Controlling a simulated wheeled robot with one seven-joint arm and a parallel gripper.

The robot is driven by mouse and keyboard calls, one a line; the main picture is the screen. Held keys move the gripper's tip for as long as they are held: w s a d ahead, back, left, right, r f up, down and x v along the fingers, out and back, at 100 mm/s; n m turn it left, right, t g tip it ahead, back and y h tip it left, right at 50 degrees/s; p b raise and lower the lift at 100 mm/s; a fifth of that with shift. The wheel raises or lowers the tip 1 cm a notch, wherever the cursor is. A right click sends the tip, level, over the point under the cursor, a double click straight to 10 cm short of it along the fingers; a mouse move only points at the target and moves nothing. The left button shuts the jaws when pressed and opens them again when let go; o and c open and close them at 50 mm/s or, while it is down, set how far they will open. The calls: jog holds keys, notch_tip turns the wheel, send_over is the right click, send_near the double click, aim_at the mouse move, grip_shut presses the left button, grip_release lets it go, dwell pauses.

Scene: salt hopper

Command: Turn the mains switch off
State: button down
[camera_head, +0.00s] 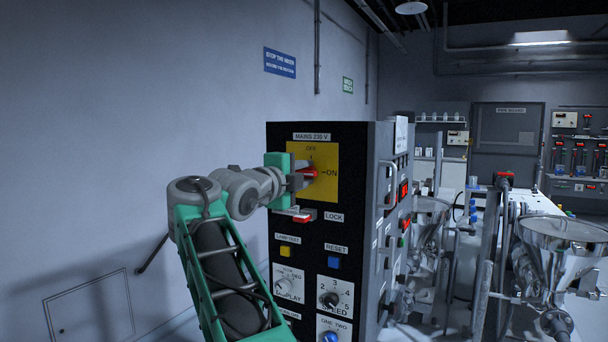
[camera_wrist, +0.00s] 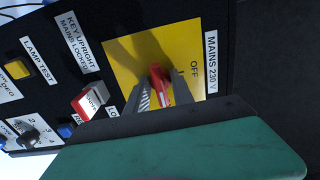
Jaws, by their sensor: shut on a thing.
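The mains switch is a red handle (camera_head: 311,171) on a yellow plate (camera_head: 325,190), high on the black front of a cabinet under the label MAINS 230 V. OFF is marked above the handle and ON to its right. The handle lies sideways, toward ON. My gripper (camera_head: 299,176) reaches it from the left and is shut on it. In the wrist view the red handle (camera_wrist: 158,82) stands between the two grey fingers of my gripper (camera_wrist: 161,92), and OFF is readable beside it. The ON mark is hidden there.
Just below the plate is a red and white piece (camera_head: 303,216) by the LOCK label. Lower are a yellow button (camera_head: 285,251), a blue button (camera_head: 334,263) and knobs. A grab handle (camera_head: 389,185) is on the cabinet's right side. Steel hoppers (camera_head: 560,240) stand farther right.

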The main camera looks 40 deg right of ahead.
jog(key=shift+n, duration=0.4)
jog(key=n, duration=0.3)
jog(key=shift+p, duration=0.3)
jog(key=n+p, duration=0.1)
jog(key=n, duration=0.4)
jog(key=n+p, duration=0.2)
jog(key=n, duration=0.3)
jog(key=shift+r, duration=0.1)
jog(key=shift+n+p, duration=0.85)
jog(key=shift+n, duration=1.15)
jog(key=c, duration=1.4)
grip_release()
jog(key=shift+c, duration=0.2)
